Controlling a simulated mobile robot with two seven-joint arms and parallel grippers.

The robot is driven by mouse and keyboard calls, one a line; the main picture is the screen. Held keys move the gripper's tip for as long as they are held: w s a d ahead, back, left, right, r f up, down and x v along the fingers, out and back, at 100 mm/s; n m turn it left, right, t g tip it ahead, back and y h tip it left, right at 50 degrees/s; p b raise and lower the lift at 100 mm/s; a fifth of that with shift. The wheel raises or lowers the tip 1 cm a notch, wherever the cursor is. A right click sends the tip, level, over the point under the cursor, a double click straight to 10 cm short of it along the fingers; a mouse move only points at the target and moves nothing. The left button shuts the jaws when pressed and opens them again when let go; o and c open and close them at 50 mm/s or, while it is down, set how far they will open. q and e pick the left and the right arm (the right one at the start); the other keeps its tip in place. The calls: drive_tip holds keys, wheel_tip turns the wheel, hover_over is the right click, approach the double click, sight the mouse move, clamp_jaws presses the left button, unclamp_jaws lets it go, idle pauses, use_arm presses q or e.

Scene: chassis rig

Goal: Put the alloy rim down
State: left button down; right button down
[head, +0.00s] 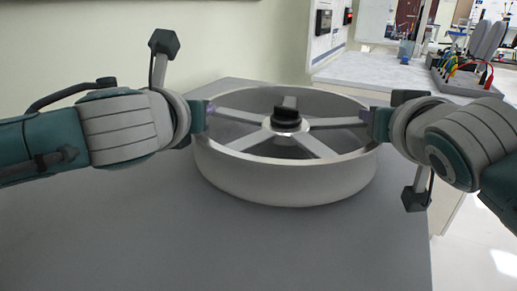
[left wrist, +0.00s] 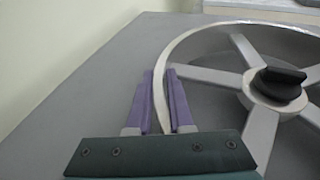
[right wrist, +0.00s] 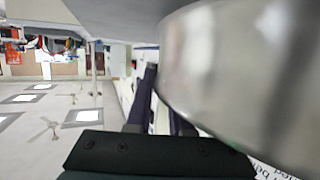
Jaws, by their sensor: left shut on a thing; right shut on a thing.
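The alloy rim (head: 285,188) is a wide silver ring with flat spokes and a black knob (head: 287,117) on its hub. It lies level over the grey table (head: 130,230); I cannot tell whether its underside touches the top. My left gripper (head: 206,114) is shut on the rim's left wall. In the left wrist view its purple fingers (left wrist: 164,98) straddle the rim wall (left wrist: 184,60). My right gripper (head: 372,117) is shut on the rim's right wall. In the right wrist view the rim (right wrist: 240,80) hides part of its fingers.
The grey table is bare in front of the rim and to its left. Its right edge runs close to my right arm. A pale wall stands behind. A white bench (head: 375,75) at the back right holds a grey box with coloured cables (head: 468,75).

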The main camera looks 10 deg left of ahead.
idle(0.3)
use_arm(q)
drive_tip(key=c, duration=1.2)
unclamp_jaws()
drive_tip(key=shift+f, duration=0.2)
drive_tip(key=shift+c, duration=0.2)
use_arm(e)
drive_tip(key=c, duration=1.2)
unclamp_jaws()
drive_tip(key=shift+f, duration=0.15)
drive_tip(key=shift+c, duration=0.2)
use_arm(q)
drive_tip(key=o, duration=0.4)
use_arm(e)
drive_tip(key=o, duration=0.4)
drive_tip(key=shift+o, duration=0.2)
